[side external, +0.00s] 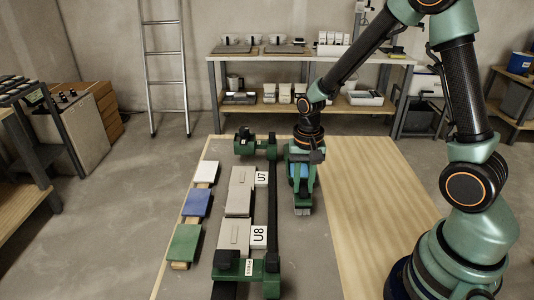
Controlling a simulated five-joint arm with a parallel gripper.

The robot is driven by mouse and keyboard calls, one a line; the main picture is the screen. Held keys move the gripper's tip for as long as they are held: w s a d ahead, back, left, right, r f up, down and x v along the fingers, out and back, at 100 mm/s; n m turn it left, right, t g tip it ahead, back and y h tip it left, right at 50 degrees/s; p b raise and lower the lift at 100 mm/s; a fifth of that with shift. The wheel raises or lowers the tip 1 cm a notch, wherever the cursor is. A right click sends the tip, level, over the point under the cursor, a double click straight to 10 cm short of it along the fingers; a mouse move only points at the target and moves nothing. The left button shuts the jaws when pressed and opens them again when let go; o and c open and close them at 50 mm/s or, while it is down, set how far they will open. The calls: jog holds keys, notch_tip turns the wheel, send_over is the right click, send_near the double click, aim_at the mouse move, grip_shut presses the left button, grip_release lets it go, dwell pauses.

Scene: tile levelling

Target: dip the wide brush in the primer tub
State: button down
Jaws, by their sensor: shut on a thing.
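I cannot pick out a wide brush. I also cannot identify a primer tub; a blue container (520,62) stands on the shelf at the far right, its contents hidden.
White (205,172), blue (197,203) and green (184,243) tiles lie further left. The board (365,200) is clear to the right.

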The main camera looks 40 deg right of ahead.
aim_at(303, 185)
jog(key=shift+r, duration=3.95)
jog(key=w+d+r, duration=0.3)
jog(key=w+d, duration=0.5)
jog(key=shift+w+f, duration=0.1)
jog(key=shift+f, duration=4.45)
jog(key=shift+r, duration=0.15)
notch_tip(303, 185, up, 8)
jog(key=shift+r, duration=0.15)
